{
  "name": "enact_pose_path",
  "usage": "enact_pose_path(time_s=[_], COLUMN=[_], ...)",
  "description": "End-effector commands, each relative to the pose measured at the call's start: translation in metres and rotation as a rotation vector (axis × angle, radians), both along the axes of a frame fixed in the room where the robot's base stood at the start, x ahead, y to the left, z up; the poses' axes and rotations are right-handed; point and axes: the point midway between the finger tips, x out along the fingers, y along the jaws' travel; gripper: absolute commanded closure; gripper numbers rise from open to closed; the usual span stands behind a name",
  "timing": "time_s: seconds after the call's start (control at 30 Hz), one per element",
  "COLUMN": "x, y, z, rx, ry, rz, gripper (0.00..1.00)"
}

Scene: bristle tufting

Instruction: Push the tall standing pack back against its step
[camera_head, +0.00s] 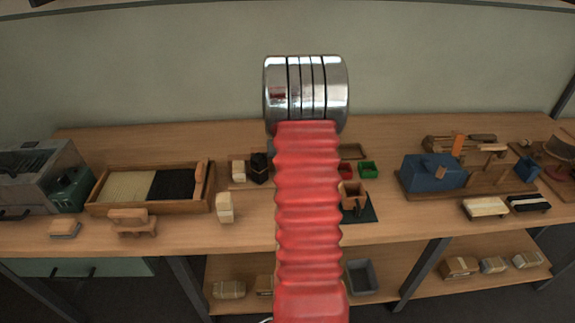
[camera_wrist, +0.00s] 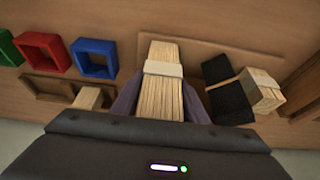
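In the wrist view a tall cream bristle pack (camera_wrist: 161,95) with a pale band stands between the two dark purple fingers of my gripper (camera_wrist: 162,100). The fingers lie along both its sides with no gap visible, so my gripper appears shut on it. The pack stands at a thin wooden board (camera_wrist: 205,62). Its foot and any contact with a step are not clear. In the head view my arm hides my gripper and this pack.
To the left are blue (camera_wrist: 94,59), red (camera_wrist: 42,54) and green trays (camera_wrist: 8,48). In the head view another cream pack (camera_head: 225,208) stands near a wooden box (camera_head: 150,207).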

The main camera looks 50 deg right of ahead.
Motion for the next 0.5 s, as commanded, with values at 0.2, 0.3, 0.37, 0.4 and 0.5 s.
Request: enact_pose_path(time_s=[0.2, 0.3, 0.37, 0.4, 0.5], x=[-0.0002, -0.0003, -0.0003, -0.0003, -0.0002], y=[-0.0001, -0.0002, -0.0002, -0.0002, -0.0006], z=[0.0001, 0.0001, 0.0001, 0.0001, 0.0], rx=[0.0, 0.0, 0.0, 0.0, 0.0], ry=[0.0, 0.0, 0.0, 0.0, 0.0], rz=[0.0, 0.0, 0.0, 0.0, -0.001], gripper=[0.76, 0.83, 0.87, 0.89, 0.89])
